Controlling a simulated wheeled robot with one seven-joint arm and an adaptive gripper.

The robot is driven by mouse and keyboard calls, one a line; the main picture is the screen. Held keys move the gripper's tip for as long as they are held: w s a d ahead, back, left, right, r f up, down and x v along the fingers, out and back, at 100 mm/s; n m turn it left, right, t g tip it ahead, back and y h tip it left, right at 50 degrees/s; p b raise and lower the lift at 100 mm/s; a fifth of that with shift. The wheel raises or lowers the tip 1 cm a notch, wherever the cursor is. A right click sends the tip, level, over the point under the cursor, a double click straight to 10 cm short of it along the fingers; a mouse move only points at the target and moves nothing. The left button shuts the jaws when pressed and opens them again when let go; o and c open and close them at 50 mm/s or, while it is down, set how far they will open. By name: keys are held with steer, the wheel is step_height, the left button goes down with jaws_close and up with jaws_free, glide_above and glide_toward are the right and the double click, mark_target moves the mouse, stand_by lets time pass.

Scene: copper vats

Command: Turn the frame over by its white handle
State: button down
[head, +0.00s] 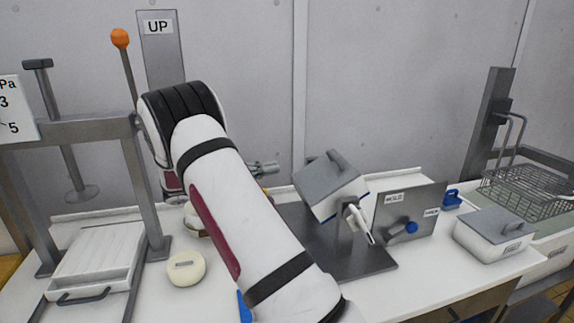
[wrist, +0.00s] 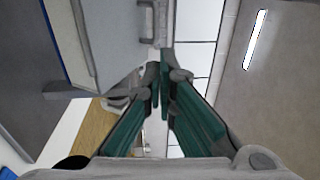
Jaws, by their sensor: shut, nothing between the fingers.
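The frame (head: 328,190) is a grey and white block with a dark handle on its upper face, held tilted on a dark grey stand (head: 352,262) in the head view. Its white handle (head: 358,222) sticks out at the lower right. A large pale grey panel, likely the frame, fills the upper left of the wrist view (wrist: 120,40). My gripper (wrist: 160,70) is shut and empty, its green-padded fingers close together beside that panel. In the head view my gripper (head: 264,168) shows partly behind my arm, left of the frame and apart from the white handle.
A plate marked MOLD (head: 408,212) stands right of the frame. A grey-lidded box (head: 490,236) and wire baskets (head: 528,190) lie farther right. A press (head: 92,128) with a white tray (head: 97,252) and a round pale block (head: 186,267) are at the left.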

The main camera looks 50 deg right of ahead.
steer(key=p, duration=0.3)
glide_toward(333, 158)
steer(key=x, duration=0.5)
steer(key=shift+s+d+r, duration=0.1)
steer(key=shift+s+r, duration=0.05)
steer(key=shift+r, duration=0.15)
steer(key=shift+s+d+r, duration=0.1)
steer(key=shift+d+r, duration=0.05)
steer(key=shift+d, duration=0.05)
steer(key=shift+s+d+r+t+y+p, duration=0.35)
steer(key=shift+d+t+y+p, duration=0.2)
steer(key=shift+y, duration=0.25)
steer(key=shift+s+d+t+y, duration=0.15)
steer(key=shift+d+t+y, duration=0.1)
steer(key=shift+y, duration=0.05)
steer(key=shift+s+d+y+p, duration=0.2)
steer(key=shift+y+p, duration=0.1)
steer(key=shift+p, duration=0.15)
steer(key=shift+s+d+r+t+y+p, duration=0.1)
steer(key=shift+s+d+t+y+p, duration=0.1)
steer(key=shift+d+t+y+p, duration=0.15)
steer(key=shift+s+d+r+t+y+p, duration=0.1)
steer(key=shift+s+d+t+y+p, duration=0.15)
steer(key=shift+d+y, duration=0.2)
steer(key=shift+p+x, duration=0.35)
steer(key=shift+x, duration=0.7)
steer(key=shift+d, duration=0.2)
